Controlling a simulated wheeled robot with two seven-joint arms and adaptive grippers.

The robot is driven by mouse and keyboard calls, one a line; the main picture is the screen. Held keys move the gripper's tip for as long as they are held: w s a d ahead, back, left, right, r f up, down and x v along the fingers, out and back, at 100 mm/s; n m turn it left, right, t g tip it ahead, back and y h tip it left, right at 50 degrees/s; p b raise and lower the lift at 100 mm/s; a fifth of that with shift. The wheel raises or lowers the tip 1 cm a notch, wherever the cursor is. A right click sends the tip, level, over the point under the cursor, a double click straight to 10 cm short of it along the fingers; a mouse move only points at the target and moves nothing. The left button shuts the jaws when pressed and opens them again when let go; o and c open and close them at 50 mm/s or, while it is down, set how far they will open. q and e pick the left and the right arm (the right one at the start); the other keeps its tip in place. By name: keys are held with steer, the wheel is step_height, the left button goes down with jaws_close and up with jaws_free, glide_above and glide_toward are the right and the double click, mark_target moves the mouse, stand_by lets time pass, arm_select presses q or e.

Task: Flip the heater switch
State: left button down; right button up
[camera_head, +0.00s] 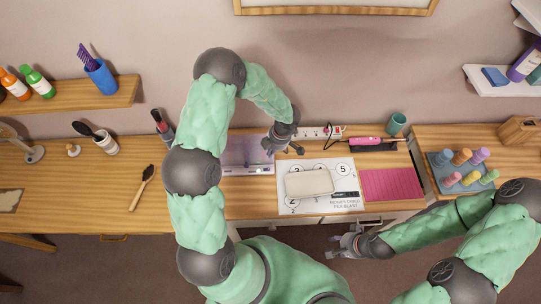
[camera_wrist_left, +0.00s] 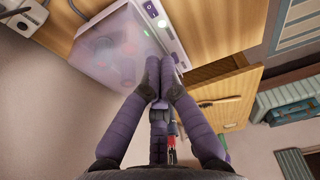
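The heater appears to be a box with a clear purple lid (camera_head: 246,150) and a white front strip, against the wall left of the desk's middle. In the left wrist view, the heater (camera_wrist_left: 105,50) shows a pale front panel with round lit marks (camera_wrist_left: 156,16); I cannot tell which is the switch. My left gripper (camera_head: 283,147) is just right of the heater. In the wrist view its fingertips (camera_wrist_left: 159,66) are together with nothing visible between them, close to the panel's near end; contact is unclear. My right gripper (camera_head: 333,248) appears open and empty in front of the desk.
A power strip (camera_head: 318,132) with a red switch lies along the wall. A grey-white pad (camera_head: 308,183) lies on a numbered sheet (camera_head: 344,198). A pink mat (camera_head: 390,184), a pink-handled tool (camera_head: 364,141) and a teal cup (camera_head: 396,123) are right. A brush (camera_head: 142,186) lies left.

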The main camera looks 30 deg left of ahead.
arm_select(q)
steer(key=b, duration=0.2)
glide_above(263, 172)
steer(key=w+d, duration=0.1)
steer(key=d, duration=0.1)
steer(key=x, duration=0.3)
steer(key=d+x, duration=0.1)
steer(key=x, duration=0.2)
steer(key=w+x, duration=0.1)
steer(key=x, duration=0.3)
steer(key=shift+w+d+f, duration=0.15)
steer(key=shift+d+f, duration=0.15)
steer(key=shift+f, duration=0.05)
steer(key=shift+w+f, duration=0.1)
steer(key=shift+f, duration=0.75)
steer(key=shift+d, duration=0.1)
steer(key=shift+d+f+p, duration=0.1)
steer(key=shift+f+p, duration=0.1)
steer(key=shift+p, duration=0.2)
steer(key=shift+f, duration=0.1)
steer(key=shift+s+a+p, duration=0.35)
steer(key=shift+a+p, duration=0.15)
steer(key=shift+a, duration=0.2)
